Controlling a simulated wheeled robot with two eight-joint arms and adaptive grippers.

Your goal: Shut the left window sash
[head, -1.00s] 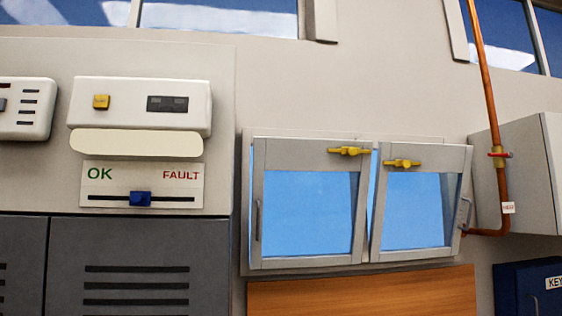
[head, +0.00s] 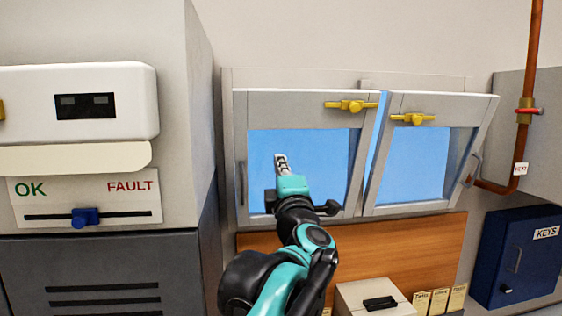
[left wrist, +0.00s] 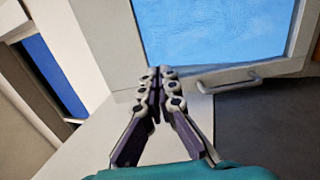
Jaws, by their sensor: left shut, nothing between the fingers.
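The left window sash (head: 300,107) is a pale grey frame with blue glass, a yellow catch (head: 350,105) at its upper right and a grey handle (head: 243,183) at its left edge. It looks ajar, with a blue strip between it and the right sash. My left gripper (head: 281,160) is shut and empty, in front of the left sash's glass. In the left wrist view the shut fingertips (left wrist: 157,73) overlap the sash frame (left wrist: 193,78), left of a handle (left wrist: 230,80). I cannot tell whether they touch. My right gripper is out of view.
The right sash (head: 428,145) stands tilted open, with its own yellow catch. A grey cabinet (head: 100,255) stands at left. A copper pipe (head: 528,90) and blue key box (head: 515,255) are at right. A pale box (head: 375,297) sits below the window.

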